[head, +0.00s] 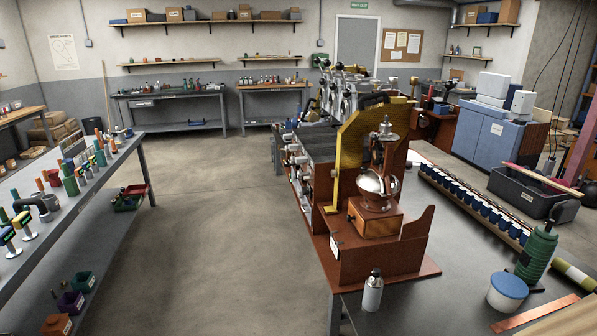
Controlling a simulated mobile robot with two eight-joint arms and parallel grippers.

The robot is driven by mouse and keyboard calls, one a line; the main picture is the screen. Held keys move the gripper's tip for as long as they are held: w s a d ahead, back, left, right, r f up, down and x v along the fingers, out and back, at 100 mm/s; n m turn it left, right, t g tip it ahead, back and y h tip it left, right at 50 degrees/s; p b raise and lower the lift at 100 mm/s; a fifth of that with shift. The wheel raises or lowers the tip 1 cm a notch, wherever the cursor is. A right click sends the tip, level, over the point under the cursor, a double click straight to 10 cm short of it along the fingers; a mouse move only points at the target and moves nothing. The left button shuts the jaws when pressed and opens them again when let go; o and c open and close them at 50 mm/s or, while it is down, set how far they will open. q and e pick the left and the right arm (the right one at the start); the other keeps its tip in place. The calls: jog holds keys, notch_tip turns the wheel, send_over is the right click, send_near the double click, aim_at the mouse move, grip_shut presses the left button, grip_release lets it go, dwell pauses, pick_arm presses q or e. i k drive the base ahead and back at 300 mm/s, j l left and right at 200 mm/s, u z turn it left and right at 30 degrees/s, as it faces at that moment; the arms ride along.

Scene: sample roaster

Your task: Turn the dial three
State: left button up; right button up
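A dark sample roaster (321,148) stands on the table right of centre, with several roasting units in a row running away from me. Small pale round fittings (296,160) line its left side. They are seen edge-on and small, so I cannot tell which one is dial three or how it is set. A yellow panel (353,145) and a metal and wood hand grinder (376,190) on a brown stand are at the near end and hide part of the roaster. Neither of my grippers shows in the head view.
The roaster table (452,249) also holds a row of blue cups (475,203), a small bottle (373,291), a blue-lidded tub (508,291) and a green flask (537,255). A workbench with tools (62,240) stands left. The floor (215,230) between is clear.

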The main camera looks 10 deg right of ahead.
aim_at(300, 174)
jog(key=i+j+z, duration=0.45)
jog(key=i+j, duration=0.4)
jog(key=i+j+z, duration=0.45)
jog(key=i+j, duration=0.8)
jog(key=i+j+z, duration=0.1)
jog(key=i+j, duration=0.15)
jog(key=j, duration=0.2)
jog(key=i+j, duration=0.25)
jog(key=j, duration=0.15)
jog(key=z, duration=0.05)
